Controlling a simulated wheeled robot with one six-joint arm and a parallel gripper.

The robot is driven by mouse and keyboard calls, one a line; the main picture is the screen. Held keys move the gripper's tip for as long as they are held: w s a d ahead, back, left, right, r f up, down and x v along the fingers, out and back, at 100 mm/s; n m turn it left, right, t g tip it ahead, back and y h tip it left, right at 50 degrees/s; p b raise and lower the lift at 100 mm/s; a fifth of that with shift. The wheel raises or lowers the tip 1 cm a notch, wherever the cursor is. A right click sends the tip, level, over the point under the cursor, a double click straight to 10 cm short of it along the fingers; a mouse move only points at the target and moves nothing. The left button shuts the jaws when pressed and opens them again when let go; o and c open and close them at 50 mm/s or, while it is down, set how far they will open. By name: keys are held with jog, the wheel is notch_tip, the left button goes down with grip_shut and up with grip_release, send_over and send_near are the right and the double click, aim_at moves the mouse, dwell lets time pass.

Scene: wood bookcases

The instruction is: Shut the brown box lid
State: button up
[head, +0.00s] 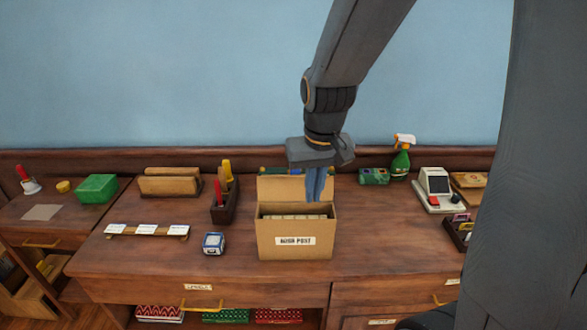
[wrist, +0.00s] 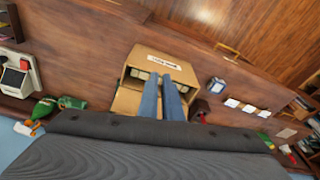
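The brown box (head: 295,247) stands on the wooden desk with a white label on its front. Its lid (head: 280,187) is open and stands up at the back edge; light-coloured contents show inside the box. My gripper (head: 315,197) points down over the box, with its blue fingers in front of the right part of the lid. In the wrist view the box (wrist: 158,58) is upside down, and the lid (wrist: 127,101) shows left of my fingers (wrist: 161,80). The fingers are close together, with nothing between them. I cannot tell whether they touch the lid.
A dark pen holder (head: 225,208) and a small blue-white box (head: 213,243) stand to the left. A green spray bottle (head: 401,162) and a card machine (head: 437,187) are to the right.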

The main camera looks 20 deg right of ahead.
jog(key=w+d+r+g+b, duration=0.1)
jog(key=w+b, duration=0.2)
jog(key=w, duration=0.5)
jog(key=w+r+m+g+b, duration=0.1)
jog(key=w+b, duration=0.2)
jog(key=w, duration=0.5)
jog(key=w+d+r+m+b, duration=0.1)
jog(key=w+r+b, duration=0.1)
jog(key=w, duration=0.7)
jog(key=shift+w+d+g+b, duration=0.1)
jog(key=shift+d+g+b, duration=0.25)
jog(key=shift+g+b, duration=0.1)
grip_shut()
jog(key=p, duration=0.6)
send_near(295, 186)
jog(key=shift+w+d+f, duration=0.6)
jog(key=shift+w+f, duration=0.9)
jog(key=shift+w, duration=0.05)
